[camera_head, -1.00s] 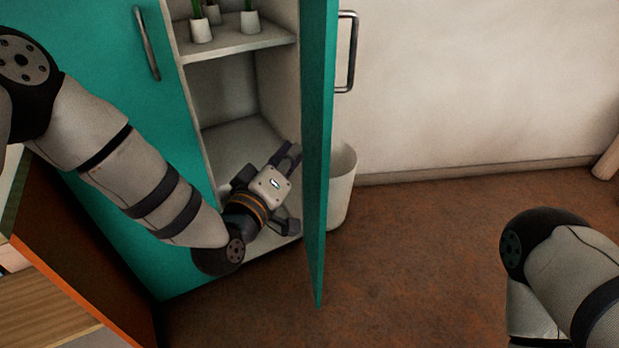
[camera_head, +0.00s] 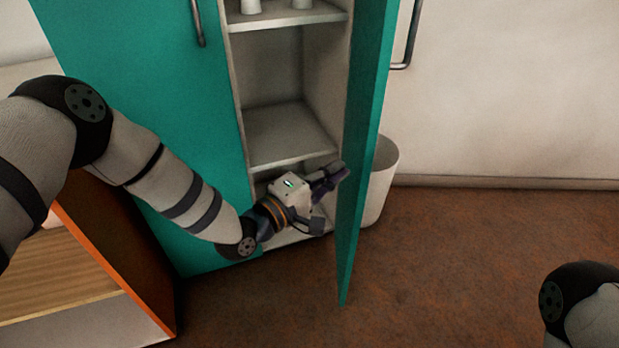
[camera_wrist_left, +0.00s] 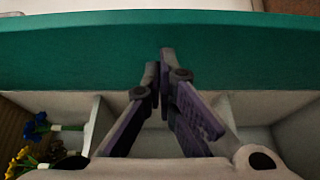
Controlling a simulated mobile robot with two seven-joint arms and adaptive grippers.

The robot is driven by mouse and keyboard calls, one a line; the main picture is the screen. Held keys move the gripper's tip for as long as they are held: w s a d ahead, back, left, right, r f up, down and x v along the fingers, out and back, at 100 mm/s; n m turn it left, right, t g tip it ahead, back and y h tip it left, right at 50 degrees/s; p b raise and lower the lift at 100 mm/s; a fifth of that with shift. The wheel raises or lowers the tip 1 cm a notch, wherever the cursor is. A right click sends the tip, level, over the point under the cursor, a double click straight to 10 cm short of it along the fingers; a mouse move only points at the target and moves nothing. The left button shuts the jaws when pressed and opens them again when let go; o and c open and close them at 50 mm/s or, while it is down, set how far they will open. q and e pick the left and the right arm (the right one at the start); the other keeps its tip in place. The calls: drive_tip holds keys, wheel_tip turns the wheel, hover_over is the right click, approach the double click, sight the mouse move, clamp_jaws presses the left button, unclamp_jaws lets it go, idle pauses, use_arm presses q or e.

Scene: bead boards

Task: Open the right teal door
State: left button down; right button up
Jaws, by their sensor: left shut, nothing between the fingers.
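The right teal door (camera_head: 364,140) stands wide open, its edge toward me in the head view, with a metal handle (camera_head: 411,40) on its far side. The left teal door (camera_head: 140,90) is closed and has its own handle (camera_head: 198,22). My left gripper (camera_head: 335,175) is shut and empty, in front of the open compartment on the inner side of the right door. In the left wrist view its fingertips (camera_wrist_left: 159,70) point at the teal door's inner face (camera_wrist_left: 70,45); I cannot tell whether they touch it. My right gripper is out of view.
White shelves (camera_head: 285,135) show inside the cabinet, with white pots (camera_head: 250,6) on the upper one. A white bin (camera_head: 380,180) stands behind the open door. An orange-edged wooden unit (camera_head: 120,250) is at the lower left. The brown floor (camera_head: 470,250) at right is clear.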

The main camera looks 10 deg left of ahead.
use_arm(q)
drive_tip(key=shift+w+d, duration=0.15)
drive_tip(key=shift+d, duration=0.65)
drive_tip(key=shift+d, duration=0.3)
drive_tip(key=w+d+b, duration=0.3)
drive_tip(key=d+b, duration=0.1)
drive_tip(key=d, duration=0.8)
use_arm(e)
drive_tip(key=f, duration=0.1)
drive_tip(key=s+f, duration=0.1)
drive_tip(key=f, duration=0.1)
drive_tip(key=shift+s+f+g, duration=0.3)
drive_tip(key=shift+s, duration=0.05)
use_arm(q)
drive_tip(key=shift+s, duration=0.15)
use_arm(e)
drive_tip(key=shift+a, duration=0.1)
